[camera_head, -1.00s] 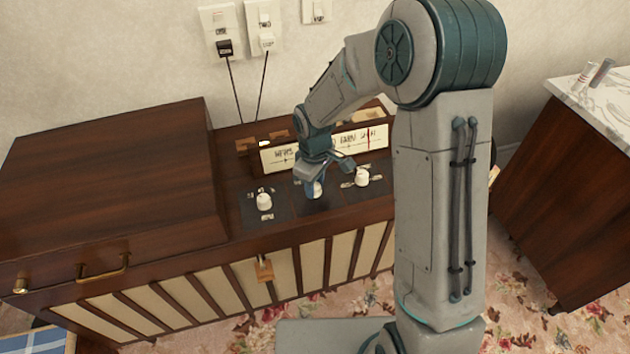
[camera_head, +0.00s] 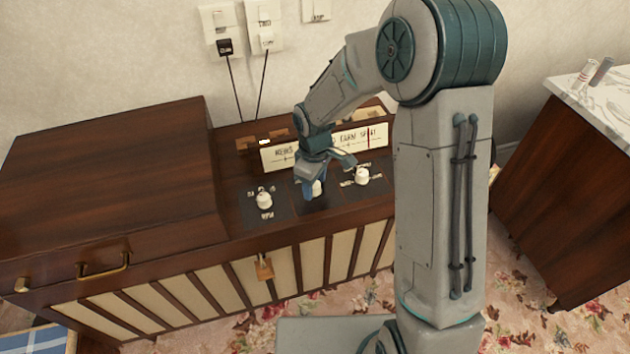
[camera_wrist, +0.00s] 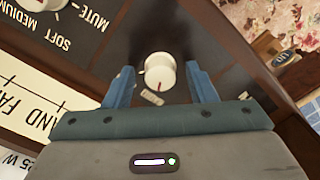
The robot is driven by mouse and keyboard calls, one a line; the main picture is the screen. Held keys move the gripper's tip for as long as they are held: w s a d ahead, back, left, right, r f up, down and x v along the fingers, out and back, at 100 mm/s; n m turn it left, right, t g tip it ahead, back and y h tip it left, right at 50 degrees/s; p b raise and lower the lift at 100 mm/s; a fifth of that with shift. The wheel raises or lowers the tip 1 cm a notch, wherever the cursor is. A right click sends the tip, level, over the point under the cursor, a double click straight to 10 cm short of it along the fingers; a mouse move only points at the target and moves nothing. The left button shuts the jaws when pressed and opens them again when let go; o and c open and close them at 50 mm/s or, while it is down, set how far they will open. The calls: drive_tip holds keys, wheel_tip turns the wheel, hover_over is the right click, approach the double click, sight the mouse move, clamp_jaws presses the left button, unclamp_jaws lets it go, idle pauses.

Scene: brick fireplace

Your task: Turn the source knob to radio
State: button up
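The radio cabinet's top panel has three white knobs. The left knob (camera_head: 264,201) and the right knob (camera_head: 362,175) stand clear of my gripper. The middle knob (camera_head: 317,188) is partly hidden by my gripper (camera_head: 312,188) in the head view. In the wrist view the middle knob (camera_wrist: 160,71) has a red pointer mark and sits between the two blue fingers of my gripper (camera_wrist: 161,88). The fingers are open, with a gap on each side of the knob. A small label beside this knob is too small to read, so I cannot tell which one is the source knob.
A lettered tuning dial (camera_head: 370,138) stands behind the knobs. A closed wooden lid (camera_head: 110,180) rises at the left. A marble-topped cabinet (camera_head: 560,190) stands at the right.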

wheel_tip(320, 180, up, 14)
drive_tip(key=p, duration=0.1)
drive_tip(key=shift+p, duration=0.4)
idle(0.3)
